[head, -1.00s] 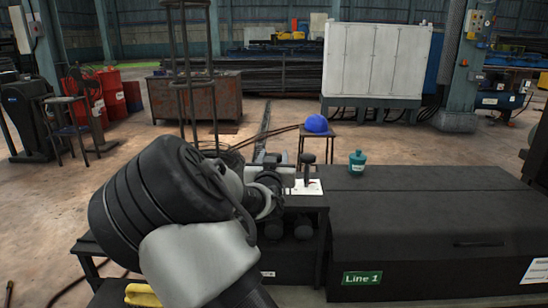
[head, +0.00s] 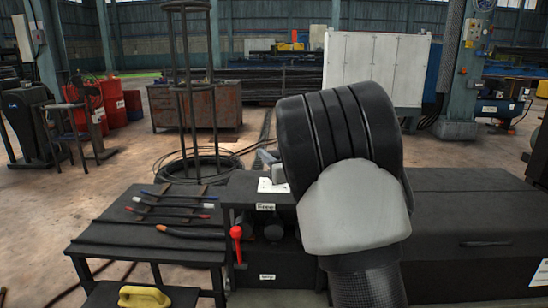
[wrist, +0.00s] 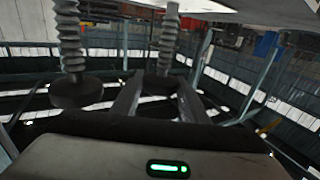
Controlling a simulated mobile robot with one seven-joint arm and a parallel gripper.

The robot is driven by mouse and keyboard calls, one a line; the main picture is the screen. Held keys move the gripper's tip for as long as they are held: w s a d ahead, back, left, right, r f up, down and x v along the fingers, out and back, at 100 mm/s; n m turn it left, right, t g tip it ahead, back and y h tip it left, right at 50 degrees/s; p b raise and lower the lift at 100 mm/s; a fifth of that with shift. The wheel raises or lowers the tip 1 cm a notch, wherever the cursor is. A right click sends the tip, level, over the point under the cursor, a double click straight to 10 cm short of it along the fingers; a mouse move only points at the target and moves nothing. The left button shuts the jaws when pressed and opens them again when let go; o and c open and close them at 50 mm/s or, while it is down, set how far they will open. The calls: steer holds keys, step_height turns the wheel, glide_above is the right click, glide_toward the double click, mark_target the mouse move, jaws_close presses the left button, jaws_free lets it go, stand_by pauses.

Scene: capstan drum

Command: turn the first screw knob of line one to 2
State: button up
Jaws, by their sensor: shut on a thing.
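In the wrist view two grey threaded screws hang from above, one at the left (wrist: 67,38) and one near the middle (wrist: 168,36). Each ends in a dark round knob. The left knob (wrist: 76,94) stands free beside my gripper. The middle knob (wrist: 158,85) is between the two fingers of my gripper (wrist: 160,90), which is shut on it. I cannot tell from its number or a mark how far it is turned. In the head view my arm hides the gripper, the knobs and the Line 1 sign.
The long black housing (head: 460,215) fills the right.

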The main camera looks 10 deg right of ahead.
steer(key=shift+d+n+g+y+p, duration=0.1)
steer(key=shift+n+g+y+p, duration=0.45)
steer(key=shift+n+y, duration=0.65)
steer(key=o, duration=1.1)
steer(key=shift+c, duration=0.2)
